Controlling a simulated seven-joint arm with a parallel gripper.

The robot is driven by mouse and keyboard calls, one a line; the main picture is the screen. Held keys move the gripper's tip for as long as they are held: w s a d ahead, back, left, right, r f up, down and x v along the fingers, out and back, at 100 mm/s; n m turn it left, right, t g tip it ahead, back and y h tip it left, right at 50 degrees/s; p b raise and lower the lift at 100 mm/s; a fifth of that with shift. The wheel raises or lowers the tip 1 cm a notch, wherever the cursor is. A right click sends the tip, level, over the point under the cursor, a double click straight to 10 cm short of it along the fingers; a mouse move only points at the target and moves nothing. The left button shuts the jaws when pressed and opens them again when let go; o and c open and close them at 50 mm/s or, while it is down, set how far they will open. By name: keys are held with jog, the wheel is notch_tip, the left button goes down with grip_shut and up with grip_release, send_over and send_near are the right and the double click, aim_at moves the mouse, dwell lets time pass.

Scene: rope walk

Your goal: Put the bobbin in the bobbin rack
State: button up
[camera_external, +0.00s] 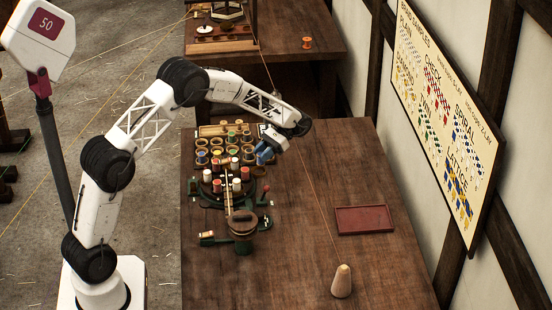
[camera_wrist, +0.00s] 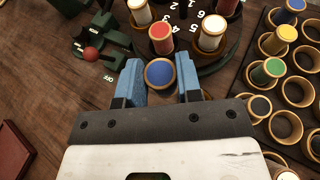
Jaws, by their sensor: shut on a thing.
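My gripper (camera_external: 264,153) is over the table right of the rack in the external view. In the wrist view its blue fingers (camera_wrist: 160,80) are closed on both sides of a bobbin with a blue top and a tan rim (camera_wrist: 160,74). The bobbin's lower part is hidden, and I cannot tell how high it is held. The bobbin rack (camera_external: 210,146) is a dark board with rows of tan ring holders. It also shows at the right of the wrist view (camera_wrist: 247,86). Some holders carry blue, yellow or green bobbins; several are empty.
A round numbered stand (camera_external: 229,196) with red and white bobbins sits in front of the rack; its bobbins (camera_wrist: 211,30) lie just beyond my fingers. A red-knobbed lever (camera_wrist: 91,54) is beside it. A red tray (camera_external: 364,220) and a pale cone (camera_external: 342,283) stand right.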

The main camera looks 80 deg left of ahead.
jog(key=shift+s+a+n+t+h, duration=0.65)
jog(key=shift+s+n+t+h, duration=0.25)
jog(key=shift+n+t+h, duration=0.55)
jog(key=r+n+t+y, duration=0.1)
jog(key=n+t+y, duration=1.2)
jog(key=n+t, duration=1.25)
send_over(200, 145)
jog(key=n+g, duration=0.3)
jog(key=shift+g, duration=0.4)
jog(key=shift+f, duration=1.95)
jog(key=shift+d+f, duration=0.1)
jog(key=shift+f, duration=1.9)
